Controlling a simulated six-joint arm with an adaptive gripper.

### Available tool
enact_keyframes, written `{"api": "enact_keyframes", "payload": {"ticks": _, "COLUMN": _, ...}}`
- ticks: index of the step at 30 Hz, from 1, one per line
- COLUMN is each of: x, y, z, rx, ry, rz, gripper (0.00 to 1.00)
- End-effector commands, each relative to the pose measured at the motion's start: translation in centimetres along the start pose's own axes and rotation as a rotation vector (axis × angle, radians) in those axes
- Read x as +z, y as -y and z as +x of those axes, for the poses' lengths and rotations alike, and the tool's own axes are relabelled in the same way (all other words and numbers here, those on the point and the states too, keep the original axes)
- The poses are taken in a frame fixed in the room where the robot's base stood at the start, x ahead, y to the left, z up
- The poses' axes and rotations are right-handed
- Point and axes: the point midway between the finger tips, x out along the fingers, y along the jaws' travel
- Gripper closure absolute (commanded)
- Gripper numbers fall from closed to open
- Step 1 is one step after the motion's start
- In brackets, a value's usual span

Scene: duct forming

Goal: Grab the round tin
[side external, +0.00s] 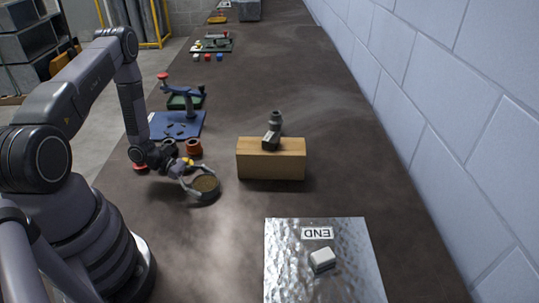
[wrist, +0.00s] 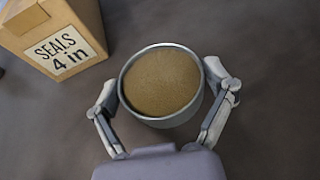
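The round tin (wrist: 160,82) is a grey metal can with a tan, grainy top. In the wrist view it sits between the two fingers of my gripper (wrist: 163,88), whose pads lie at its left and right sides and look in contact with it. In the side external view the tin (side external: 206,185) is at the fingertips of my gripper (side external: 200,183), low at the table and slightly tilted in appearance. I cannot tell whether it touches the table.
A cardboard box (side external: 271,160) labelled "SEALS 4 in" stands close by, with a grey fitting (side external: 272,130) on top. A metal sheet (side external: 284,270) with an END label and a white block (side external: 322,260) lies in front. A blue-based stand (side external: 178,124) and reddish rings are behind.

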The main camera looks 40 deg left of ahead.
Motion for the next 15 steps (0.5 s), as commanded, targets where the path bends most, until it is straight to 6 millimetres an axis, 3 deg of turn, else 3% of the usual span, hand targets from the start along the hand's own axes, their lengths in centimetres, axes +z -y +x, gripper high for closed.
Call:
{"api": "enact_keyframes", "payload": {"ticks": 1, "x": 0.00, "y": -0.01, "z": -0.02, "rx": 0.000, "ry": 0.000, "rz": 0.000, "gripper": 0.30}}
{"api": "enact_keyframes", "payload": {"ticks": 8, "x": 0.00, "y": -0.01, "z": -0.03, "rx": 0.000, "ry": 0.000, "rz": 0.000, "gripper": 0.60}}
{"api": "enact_keyframes", "payload": {"ticks": 15, "x": 0.06, "y": -0.03, "z": -0.06, "rx": 0.000, "ry": 0.000, "rz": 0.001, "gripper": 0.62}}
